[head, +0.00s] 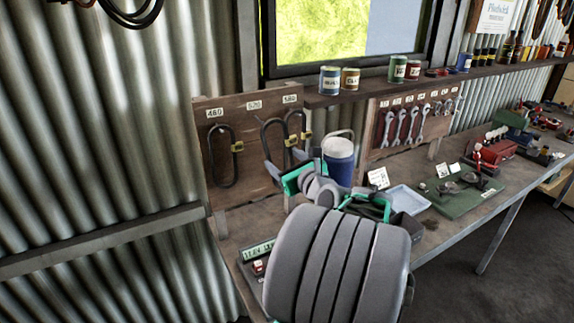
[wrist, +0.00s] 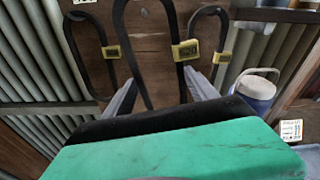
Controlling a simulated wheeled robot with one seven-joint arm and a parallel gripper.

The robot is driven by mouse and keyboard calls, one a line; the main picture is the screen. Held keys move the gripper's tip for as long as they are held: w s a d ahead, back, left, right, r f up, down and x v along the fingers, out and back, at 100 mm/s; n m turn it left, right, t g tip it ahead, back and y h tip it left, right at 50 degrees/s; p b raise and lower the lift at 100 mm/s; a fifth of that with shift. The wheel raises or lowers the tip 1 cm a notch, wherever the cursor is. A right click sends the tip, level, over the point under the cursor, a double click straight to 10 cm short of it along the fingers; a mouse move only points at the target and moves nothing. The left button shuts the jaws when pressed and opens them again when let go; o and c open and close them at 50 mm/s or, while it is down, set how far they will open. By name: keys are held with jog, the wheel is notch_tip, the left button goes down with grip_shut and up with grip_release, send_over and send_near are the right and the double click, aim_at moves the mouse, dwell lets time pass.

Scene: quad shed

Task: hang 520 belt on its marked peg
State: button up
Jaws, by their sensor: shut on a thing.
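The 520 belt, a black loop with a yellow tag, is between my gripper's (head: 286,162) grey fingers, which are shut on its lower part. It is upright in front of the wooden board (head: 229,185), its top just below the 520 label (head: 254,105). In the wrist view the belt (wrist: 129,62) rises between the fingers (wrist: 160,100), and its top is cut off. A small pale spot, perhaps the peg (wrist: 144,12), shows inside its loop. I cannot tell whether the belt is over the peg or in front of it.
Belts hang under the 460 label (head: 215,113), left, and the 580 label (head: 290,99), right, close to the held belt. A blue jug (head: 339,166) stands just right of my gripper. A shelf (head: 330,98) with cans juts out above right.

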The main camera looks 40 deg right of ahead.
jog(key=shift+f+x, duration=0.15)
jog(key=shift+x, duration=1.85)
jog(key=shift+f+x, duration=0.15)
jog(key=shift+x, duration=1.85)
jog(key=shift+a, duration=0.15)
jog(key=o, duration=1.5)
jog(key=shift+c, duration=0.2)
